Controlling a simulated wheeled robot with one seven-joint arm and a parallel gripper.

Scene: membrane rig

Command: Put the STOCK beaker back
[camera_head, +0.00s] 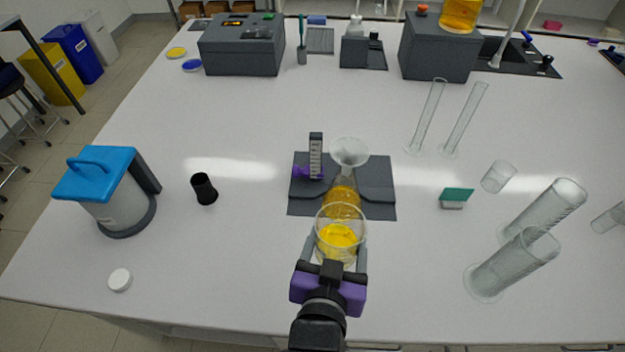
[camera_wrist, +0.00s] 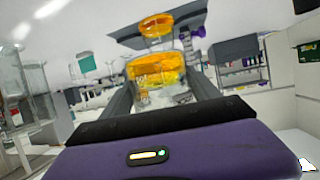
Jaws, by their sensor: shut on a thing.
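A clear glass beaker (camera_head: 340,244) with yellow liquid is held between the fingers of my purple-bodied gripper (camera_head: 335,250), near the front middle of the bench. It looks upright in the head view; no STOCK label can be read. The beaker also fills the space between the fingers in the wrist view (camera_wrist: 157,78). Right behind it stands a flask (camera_head: 343,197) with amber liquid and a funnel (camera_head: 349,152) on top, on a dark grey rig base (camera_head: 380,190). The beaker overlaps the flask in the head view, so I cannot tell whether they touch.
A black cup (camera_head: 204,189), a blue-lidded canister (camera_head: 108,197) and a white cap (camera_head: 120,280) are on the left. Tall glass cylinders (camera_head: 515,265), a small beaker (camera_head: 498,177) and a green-topped block (camera_head: 456,197) are on the right. The front-left and front-middle bench is mostly clear.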

